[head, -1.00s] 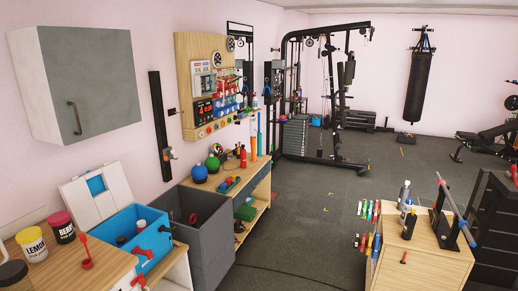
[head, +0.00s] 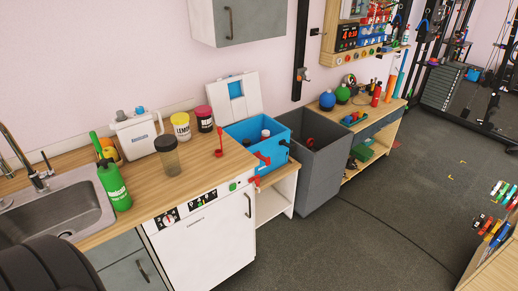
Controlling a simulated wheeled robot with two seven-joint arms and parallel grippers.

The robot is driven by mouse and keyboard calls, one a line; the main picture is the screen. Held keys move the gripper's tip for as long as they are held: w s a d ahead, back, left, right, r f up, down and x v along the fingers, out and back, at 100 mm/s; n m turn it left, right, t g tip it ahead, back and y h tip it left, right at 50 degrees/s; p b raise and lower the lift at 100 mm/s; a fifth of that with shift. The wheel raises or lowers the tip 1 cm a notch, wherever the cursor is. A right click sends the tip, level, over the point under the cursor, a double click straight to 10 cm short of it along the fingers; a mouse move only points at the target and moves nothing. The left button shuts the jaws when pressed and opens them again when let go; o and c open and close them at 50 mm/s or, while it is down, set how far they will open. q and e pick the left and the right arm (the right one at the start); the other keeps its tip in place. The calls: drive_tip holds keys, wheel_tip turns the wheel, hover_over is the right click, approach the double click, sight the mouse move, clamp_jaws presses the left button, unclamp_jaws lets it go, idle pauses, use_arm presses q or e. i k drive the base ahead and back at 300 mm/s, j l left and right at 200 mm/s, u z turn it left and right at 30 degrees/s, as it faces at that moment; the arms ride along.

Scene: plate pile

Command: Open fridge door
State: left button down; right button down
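A white under-counter appliance (head: 208,250) stands below the wooden worktop, with dials and a small display along its top front. Its front door is shut, and a grey vertical handle (head: 248,205) sits near the door's right edge. I cannot tell for sure whether it is the fridge; no other fridge shows. Its lower part is cut off by the frame. Neither of my grippers is in view. A dark rounded shape at the bottom left looks like part of my own body.
A sink (head: 48,215) and grey cabinet (head: 130,262) are left of the appliance. A blue cooler (head: 243,134) and grey bin (head: 318,168) are to its right. A green bottle (head: 114,186) stands on the worktop. The dark floor (head: 350,245) in front is clear.

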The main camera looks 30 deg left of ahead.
sight(202, 250)
drive_tip(key=u, duration=1.4)
